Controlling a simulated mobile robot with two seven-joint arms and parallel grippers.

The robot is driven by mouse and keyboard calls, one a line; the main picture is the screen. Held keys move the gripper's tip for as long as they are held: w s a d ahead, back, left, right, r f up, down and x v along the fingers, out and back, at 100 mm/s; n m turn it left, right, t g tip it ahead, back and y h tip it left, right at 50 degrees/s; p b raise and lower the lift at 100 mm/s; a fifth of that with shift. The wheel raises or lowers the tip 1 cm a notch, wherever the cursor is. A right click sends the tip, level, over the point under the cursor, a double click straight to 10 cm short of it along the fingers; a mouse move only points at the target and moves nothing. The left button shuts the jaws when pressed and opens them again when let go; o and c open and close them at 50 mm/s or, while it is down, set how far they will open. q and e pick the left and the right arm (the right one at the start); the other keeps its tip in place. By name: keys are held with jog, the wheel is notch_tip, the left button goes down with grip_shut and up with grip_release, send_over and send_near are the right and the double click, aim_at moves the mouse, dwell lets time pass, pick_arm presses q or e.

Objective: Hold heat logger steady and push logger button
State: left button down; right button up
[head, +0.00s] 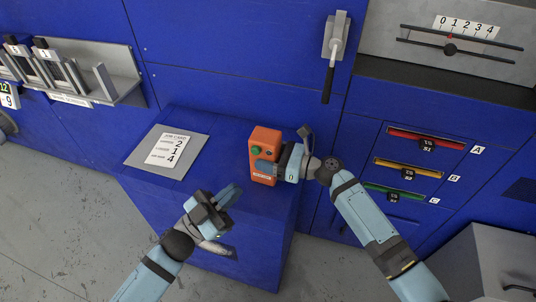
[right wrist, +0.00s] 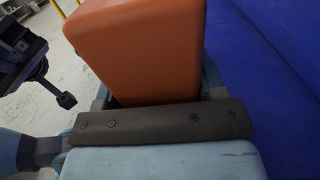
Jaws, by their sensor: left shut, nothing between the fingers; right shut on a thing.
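The orange heat logger (head: 266,143) stands on the blue pedestal top (head: 190,122) in the head view. A green button (head: 256,153) shows on its front, with a dark part beside it and a pale label low down. My right gripper (head: 268,167) is shut on the logger from the right, and a finger crosses its front. In the right wrist view the orange body (right wrist: 140,45) stands between the fingers. My left gripper (head: 232,194) is shut and empty, in front of and to the left of the logger, apart from it.
A job card (head: 172,150) lies on a grey plate on the pedestal. A lever (head: 331,55) hangs on the blue wall behind. Red, yellow and green slots (head: 408,170) are at the right. A rack (head: 95,75) is at the upper left. Floor is clear at lower left.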

pick_arm(q)
jog(key=w+d, duration=0.3)
jog(key=w, duration=0.5)
jog(key=shift+w, duration=0.15)
dwell(2.0)
jog(key=shift+w, duration=0.4)
jog(key=shift+w+d, duration=0.15)
dwell(0.3)
jog(key=shift+s+a, duration=0.2)
jog(key=shift+s, duration=0.45)
jog(key=shift+s+a, duration=0.35)
jog(key=shift+s, duration=0.6)
jog(key=shift+s+a, duration=0.35)
jog(key=shift+s, duration=0.55)
jog(key=shift+s+a, duration=0.35)
jog(key=shift+s, duration=0.6)
